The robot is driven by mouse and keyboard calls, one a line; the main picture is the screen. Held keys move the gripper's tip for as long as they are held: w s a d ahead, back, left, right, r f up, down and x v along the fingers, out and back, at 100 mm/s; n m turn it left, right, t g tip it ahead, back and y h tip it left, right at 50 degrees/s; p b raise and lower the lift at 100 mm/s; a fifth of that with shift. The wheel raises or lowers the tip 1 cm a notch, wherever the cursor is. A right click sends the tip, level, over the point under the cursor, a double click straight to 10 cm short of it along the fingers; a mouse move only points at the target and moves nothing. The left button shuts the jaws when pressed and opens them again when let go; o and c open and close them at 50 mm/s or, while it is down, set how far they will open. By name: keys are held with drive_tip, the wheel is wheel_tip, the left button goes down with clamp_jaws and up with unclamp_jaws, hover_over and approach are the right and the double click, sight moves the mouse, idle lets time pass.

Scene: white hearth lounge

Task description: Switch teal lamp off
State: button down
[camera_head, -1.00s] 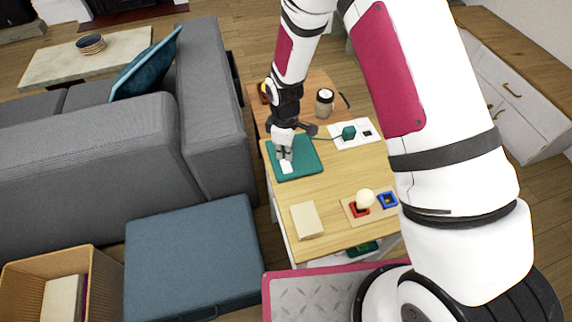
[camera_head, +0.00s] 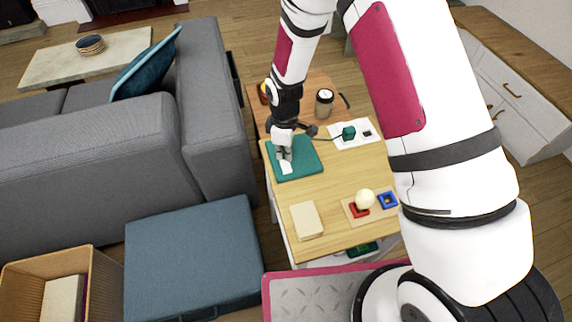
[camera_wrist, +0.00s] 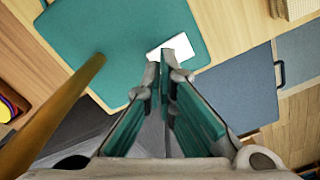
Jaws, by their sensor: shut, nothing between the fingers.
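A flat teal square (camera_head: 304,170) lies on the wooden table and bears a white rectangle, perhaps a switch. The square also shows in the wrist view (camera_wrist: 120,28), with the white rectangle (camera_wrist: 178,50) on it. A brown rod (camera_wrist: 60,108) slants up from the square. I see no lit lampshade. A teal plug-like block (camera_head: 348,133) with a thin cord sits on a white plate (camera_head: 340,126). My gripper (camera_head: 284,158) is shut and empty, over the white rectangle. In the wrist view its fingertips (camera_wrist: 166,62) overlap the rectangle's lower edge; contact cannot be told.
A jar (camera_head: 324,103) stands behind the square. A beige block (camera_head: 306,220) and a small board with a pale ball (camera_head: 365,198), red piece and blue piece (camera_head: 387,200) sit nearer. A grey sofa (camera_head: 215,110) stands left, with a blue box (camera_head: 190,255) before it.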

sight(285, 162)
drive_tip(key=shift+f+b, duration=0.6)
drive_tip(key=shift+f, duration=0.5)
idle(1.0)
drive_tip(key=shift+r+p, duration=1.5)
drive_tip(key=shift+r, duration=2)
